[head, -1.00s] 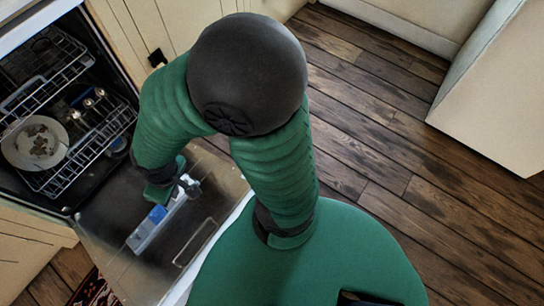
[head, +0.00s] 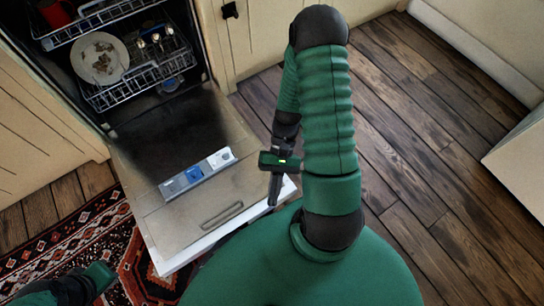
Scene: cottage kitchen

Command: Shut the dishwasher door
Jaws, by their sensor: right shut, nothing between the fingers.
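The dishwasher door (head: 165,218) is folded down, open and about level, with its inner face up. A grey and blue dispenser strip (head: 196,175) and a dark oval outline show on that face. The white outer edge (head: 182,262) faces me. My right gripper (head: 274,200) is shut and empty, pointing down by the door's outer right corner. It overlaps the white edge in the picture, and I cannot tell whether it touches. Part of my left arm (head: 72,288) shows at the bottom left; its fingers are not visible.
Inside the dishwasher, racks (head: 138,82) hold a plate (head: 100,58), a red mug (head: 55,13) and cutlery. A patterned rug (head: 85,235) lies left of the door. Cream cabinets (head: 30,120) flank the opening. The wooden floor (head: 440,200) on the right is clear.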

